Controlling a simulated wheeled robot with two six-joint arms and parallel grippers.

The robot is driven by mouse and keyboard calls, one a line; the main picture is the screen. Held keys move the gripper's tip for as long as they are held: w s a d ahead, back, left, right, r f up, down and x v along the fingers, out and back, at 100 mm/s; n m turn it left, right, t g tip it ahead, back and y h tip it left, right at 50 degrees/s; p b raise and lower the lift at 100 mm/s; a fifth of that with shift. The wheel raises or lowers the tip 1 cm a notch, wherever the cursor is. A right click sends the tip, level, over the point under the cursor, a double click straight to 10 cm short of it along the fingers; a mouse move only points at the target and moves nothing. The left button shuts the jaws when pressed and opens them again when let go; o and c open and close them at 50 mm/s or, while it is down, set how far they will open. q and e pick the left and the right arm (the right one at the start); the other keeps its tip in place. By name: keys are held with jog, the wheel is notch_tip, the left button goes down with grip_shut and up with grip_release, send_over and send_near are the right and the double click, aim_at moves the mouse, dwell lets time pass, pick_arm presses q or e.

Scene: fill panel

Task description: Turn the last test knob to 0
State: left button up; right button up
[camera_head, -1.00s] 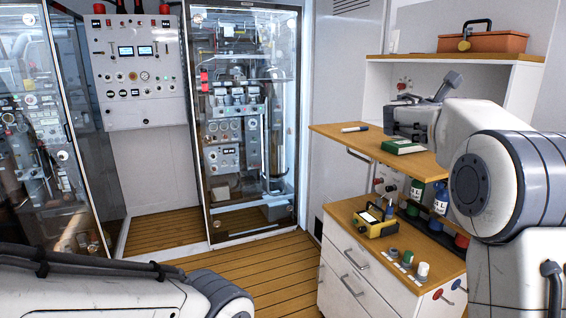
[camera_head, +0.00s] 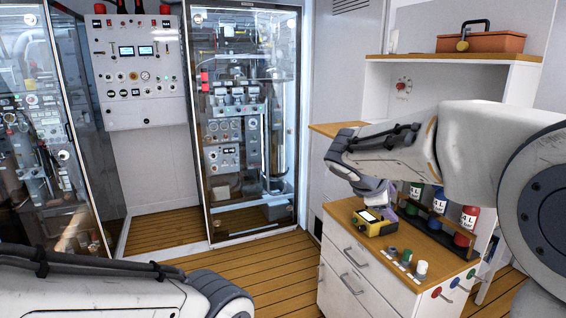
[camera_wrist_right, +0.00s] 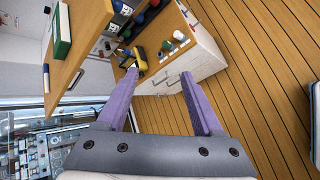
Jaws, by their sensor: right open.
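A red dial (camera_head: 404,84) is on the back wall under the upper shelf. I cannot tell which of these, if any, is the last test knob, nor read a setting. My right gripper (camera_head: 388,196) is above the counter's back left, its fingers partly hidden by the wrist. In the right wrist view, its purple fingers (camera_wrist_right: 158,76) are spread and empty, apart from the counter. My left gripper is out of view; only my left arm shows.
A yellow device (camera_head: 371,221) and several labelled bottles (camera_head: 437,202) stand on the lower counter (camera_head: 352,209). A wooden ledge and a green box (camera_wrist_right: 62,30) are close to the right gripper. The floor (camera_head: 255,268) in front of the cabinet is clear.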

jog(key=s+a+f+m+g+y, duration=0.2)
jog(key=s+a+f, duration=0.3)
jog(key=s, duration=0.5)
jog(key=s+a+f+m+g+y, duration=0.2)
jog(key=s+a+f, duration=0.4)
jog(key=s, duration=0.5)
jog(key=s+a+f+m+g+y, duration=0.2)
jog(key=s+a+f+m+y, duration=0.1)
jog(key=s+a, duration=0.4)
jog(key=s+f+y, duration=0.1)
jog(key=s+f, duration=0.1)
jog(key=s, duration=0.1)
jog(key=shift+s+f+g, duration=0.25)
jog(key=shift+f+g, duration=0.05)
jog(key=shift+a, duration=0.1)
